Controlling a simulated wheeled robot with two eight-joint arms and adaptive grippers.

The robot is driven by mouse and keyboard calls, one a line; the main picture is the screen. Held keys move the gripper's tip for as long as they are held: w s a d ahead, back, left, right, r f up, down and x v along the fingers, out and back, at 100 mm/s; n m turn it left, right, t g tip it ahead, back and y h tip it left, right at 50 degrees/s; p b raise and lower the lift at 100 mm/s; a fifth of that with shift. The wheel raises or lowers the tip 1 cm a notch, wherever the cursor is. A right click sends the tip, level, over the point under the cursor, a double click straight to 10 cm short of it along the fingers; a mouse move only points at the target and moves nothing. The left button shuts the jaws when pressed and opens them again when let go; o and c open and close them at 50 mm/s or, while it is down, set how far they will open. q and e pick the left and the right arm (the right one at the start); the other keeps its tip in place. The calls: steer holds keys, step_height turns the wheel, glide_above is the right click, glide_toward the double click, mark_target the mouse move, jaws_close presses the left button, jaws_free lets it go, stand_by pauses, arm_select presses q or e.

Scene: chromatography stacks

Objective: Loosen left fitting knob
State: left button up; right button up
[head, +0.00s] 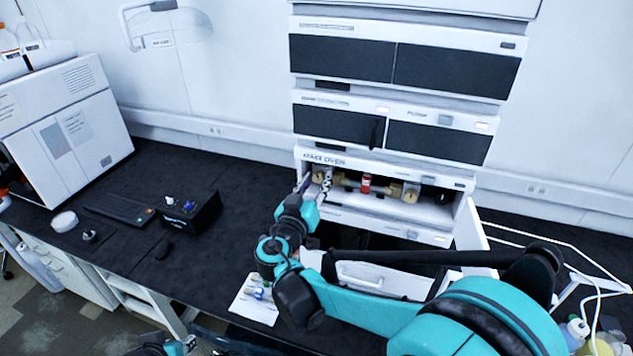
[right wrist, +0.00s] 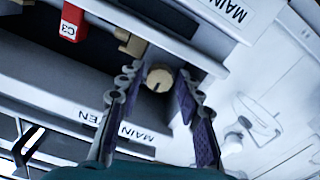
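The left fitting knob (right wrist: 158,78) is a round tan knob with a dark slot mark. In the right wrist view it sits between the two purple-padded fingers of my right gripper (right wrist: 161,84), with a visible gap on each side. In the head view my right gripper (head: 314,187) is at the left end of the open column oven (head: 385,207) and partly hides that knob. A red column marked C3 (head: 366,184) lies between the left and right fittings; its red label also shows in the right wrist view (right wrist: 72,22).
The right fitting knob (head: 410,195) is at the oven's right end. The oven door (head: 470,236) stands open at the right. A black control box (head: 190,213), keyboard (head: 121,208) and white tray (head: 254,301) are on the dark bench. Other modules (head: 400,65) are stacked above the oven.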

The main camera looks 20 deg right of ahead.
jaws_close()
steer(key=shift+n, duration=0.3)
steer(key=n+b, duration=0.1)
steer(key=n, duration=0.3)
steer(key=shift+n, duration=0.3)
steer(key=n+b, duration=0.1)
steer(key=n, duration=1)
steer(key=shift+n+b, duration=0.3)
steer(key=shift+n, duration=0.1)
steer(key=n, duration=0.6)
